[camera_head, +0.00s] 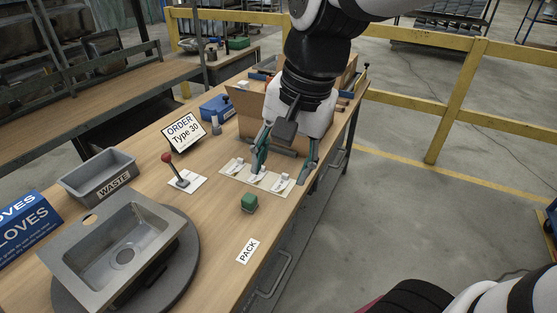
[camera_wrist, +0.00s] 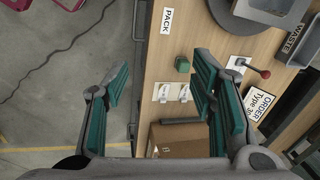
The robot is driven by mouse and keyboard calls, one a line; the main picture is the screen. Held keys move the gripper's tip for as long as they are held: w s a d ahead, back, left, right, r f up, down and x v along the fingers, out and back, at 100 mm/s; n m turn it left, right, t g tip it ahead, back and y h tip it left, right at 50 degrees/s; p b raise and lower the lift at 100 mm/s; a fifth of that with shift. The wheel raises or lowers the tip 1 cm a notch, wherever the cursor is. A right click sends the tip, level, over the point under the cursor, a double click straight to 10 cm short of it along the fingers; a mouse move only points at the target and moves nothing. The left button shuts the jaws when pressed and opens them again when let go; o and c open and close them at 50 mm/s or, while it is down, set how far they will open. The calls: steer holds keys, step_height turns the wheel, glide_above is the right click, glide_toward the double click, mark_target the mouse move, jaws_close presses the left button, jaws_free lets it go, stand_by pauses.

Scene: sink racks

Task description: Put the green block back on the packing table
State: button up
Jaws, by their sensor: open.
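The green block (camera_head: 249,203) sits upright on the wooden table (camera_head: 215,245), between a pale strip with white clips and the PACK label (camera_head: 248,251). It also shows in the wrist view (camera_wrist: 182,64), clear of both fingers. My gripper (camera_head: 283,166) is open and empty, with teal fingers spread wide. In the head view it is over the strip end of the table, behind the block and apart from it. In the wrist view, my gripper (camera_wrist: 161,78) has its left finger over the floor and its right finger over the table.
The strip (camera_head: 233,172) lies partly under my gripper. A red-knobbed lever (camera_head: 183,178), ORDER sign (camera_head: 184,132), cardboard box (camera_wrist: 180,138), WASTE bin (camera_head: 98,178) and metal sink (camera_head: 120,252) stand on the table. Bare wood surrounds the PACK label near the table edge.

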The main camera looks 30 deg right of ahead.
steer(key=s+n+t+h, duration=0.1)
steer(key=s+n, duration=0.8)
steer(key=s, duration=0.1)
steer(key=shift+s+d, duration=0.2)
steer(key=shift+d, duration=0.25)
steer(key=shift+s+r+t+p, duration=0.1)
steer(key=shift+r+t+p, duration=0.4)
steer(key=shift+r+p, duration=0.95)
steer(key=shift+r, duration=0.15)
